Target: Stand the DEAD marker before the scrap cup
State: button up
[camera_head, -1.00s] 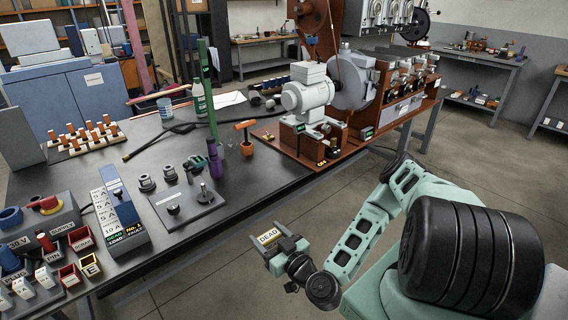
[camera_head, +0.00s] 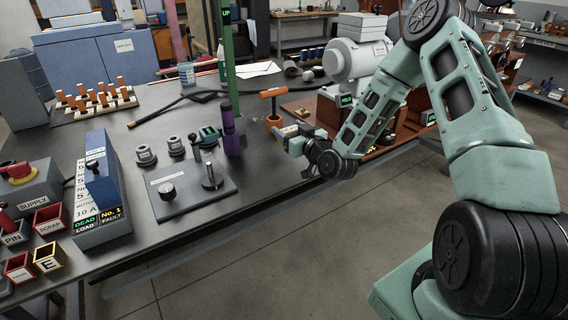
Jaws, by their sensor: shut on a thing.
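The DEAD marker (camera_head: 289,131) is a small pale block with a yellowish face, held in my gripper (camera_head: 293,138). Its lettering is too small to read now. My gripper is shut on it near the right front edge of the dark bench, just right of the orange-handled tool. The scrap cup (camera_head: 49,226) is a small red square cup labelled SCRAP at the bench's left front, far to the left of my gripper. My wrist hides part of the marker and whatever lies behind it.
Around the scrap cup stand the PIN cup (camera_head: 14,236), the E cup (camera_head: 48,262) and the blue-handled load box (camera_head: 102,195). A grey plate with a knob and post (camera_head: 190,187), a purple cylinder (camera_head: 231,135) and an orange-handled tool (camera_head: 272,108) stand between. The bench's front strip looks mostly clear.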

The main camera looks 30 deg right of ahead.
jog(key=shift+w+r, duration=0.1)
jog(key=shift+w, duration=0.3)
jog(key=shift+w+f, duration=0.15)
jog(key=shift+f, duration=0.2)
notch_tip(320, 180, down, 9)
jog(key=shift+r+b, duration=0.15)
jog(key=shift+b, duration=0.7)
jog(key=o, duration=1)
